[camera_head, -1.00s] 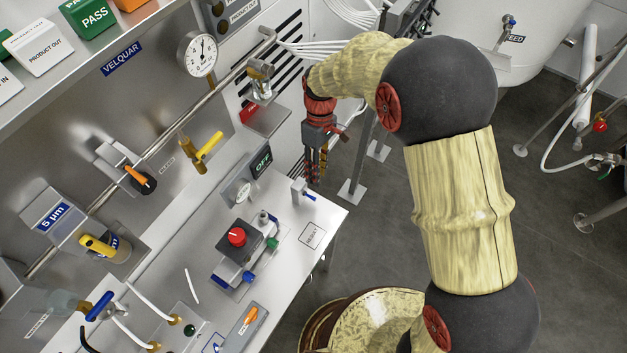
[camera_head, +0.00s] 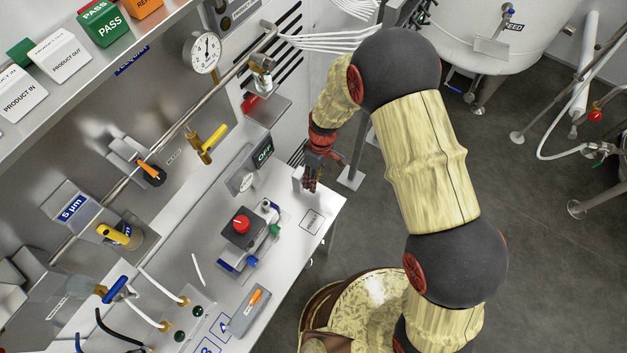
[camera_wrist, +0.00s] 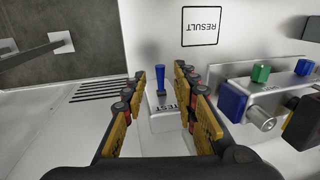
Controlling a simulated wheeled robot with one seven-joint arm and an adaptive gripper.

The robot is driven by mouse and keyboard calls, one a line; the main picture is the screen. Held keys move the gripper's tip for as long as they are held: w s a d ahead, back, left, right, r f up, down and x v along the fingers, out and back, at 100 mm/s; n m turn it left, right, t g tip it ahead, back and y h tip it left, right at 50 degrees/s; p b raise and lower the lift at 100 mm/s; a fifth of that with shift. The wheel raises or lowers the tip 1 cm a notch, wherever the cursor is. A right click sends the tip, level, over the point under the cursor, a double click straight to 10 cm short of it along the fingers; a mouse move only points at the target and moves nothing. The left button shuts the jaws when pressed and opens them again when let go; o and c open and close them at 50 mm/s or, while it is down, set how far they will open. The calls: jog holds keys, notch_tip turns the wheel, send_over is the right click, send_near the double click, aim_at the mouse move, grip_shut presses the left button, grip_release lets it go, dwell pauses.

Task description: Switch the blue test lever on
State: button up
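The blue test lever (camera_wrist: 160,79) stands up from a small white block labelled TEST (camera_wrist: 163,112) in the wrist view. My gripper (camera_head: 310,184) is open, with one finger on each side of the block and lever in the wrist view. Clear gaps show between the fingers and the lever, and nothing is held. In the head view my gripper is over the block and hides the lever. The dark display (camera_head: 263,151) beside it reads OFF in green.
A device with a red knob (camera_head: 241,223), blue and green knobs stands on the bench near the block. A RESULT label (camera_wrist: 201,26) lies flat on the clear bench top. A grey box with an orange switch (camera_head: 257,297) is nearer. A steel pipe and pressure gauge (camera_head: 205,52) are behind.

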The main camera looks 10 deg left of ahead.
jog(key=shift+s+a+f, duration=0.1)
jog(key=shift+s+f, duration=0.05)
jog(key=shift+f, duration=0.45)
jog(key=c, duration=0.3)
jog(key=c, duration=0.4)
grip_shut()
